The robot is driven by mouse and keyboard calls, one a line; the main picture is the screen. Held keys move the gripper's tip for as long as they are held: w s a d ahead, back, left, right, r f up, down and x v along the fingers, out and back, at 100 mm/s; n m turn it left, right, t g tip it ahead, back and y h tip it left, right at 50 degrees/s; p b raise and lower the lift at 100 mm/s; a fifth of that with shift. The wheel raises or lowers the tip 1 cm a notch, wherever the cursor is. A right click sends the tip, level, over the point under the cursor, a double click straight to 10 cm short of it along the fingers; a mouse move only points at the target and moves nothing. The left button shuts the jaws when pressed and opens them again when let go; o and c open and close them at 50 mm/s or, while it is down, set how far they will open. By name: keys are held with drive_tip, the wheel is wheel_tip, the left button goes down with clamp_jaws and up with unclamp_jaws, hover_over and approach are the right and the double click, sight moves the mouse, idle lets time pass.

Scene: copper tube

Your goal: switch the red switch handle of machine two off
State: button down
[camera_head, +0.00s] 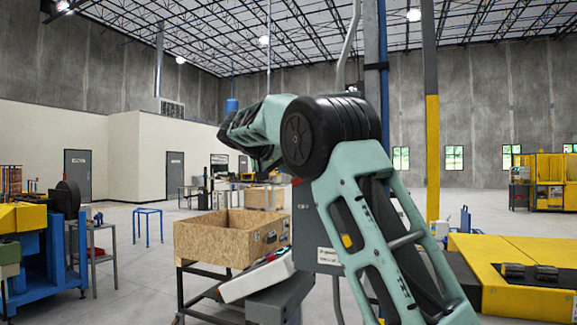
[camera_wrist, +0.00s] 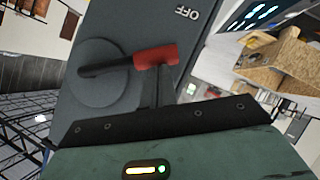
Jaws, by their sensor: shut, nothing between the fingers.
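In the wrist view, the red switch handle (camera_wrist: 155,57) sits on a black lever that runs left to a round dark dial (camera_wrist: 93,88) on a grey switch box (camera_wrist: 135,22). White "OFF" lettering shows upside down at the top of the box. My gripper (camera_wrist: 160,75) is shut and empty, its thin dark fingers right up against the red grip or just beside it; I cannot tell whether they touch.
In the head view, a wooden crate (camera_head: 220,240) stands on a dark stand left of my arm. A yellow platform (camera_head: 515,270) lies at the right, and a blue and yellow machine (camera_head: 40,250) stands at the left. Floor between the left machine and crate is mostly open.

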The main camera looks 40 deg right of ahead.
drive_tip(key=shift+s+d+f+n+g+h+b, duration=0.15)
drive_tip(key=shift+f+n+g+b, duration=0.1)
drive_tip(key=shift+f, duration=0.15)
drive_tip(key=shift+s+f+n+g+h+b, duration=0.15)
drive_tip(key=shift+s+f+n+h+b, duration=0.1)
drive_tip(key=shift+f, duration=0.2)
drive_tip(key=shift+s+d+f+n+g+h+b, duration=0.1)
drive_tip(key=shift+f+n+g+b, duration=0.15)
drive_tip(key=shift+f, duration=0.25)
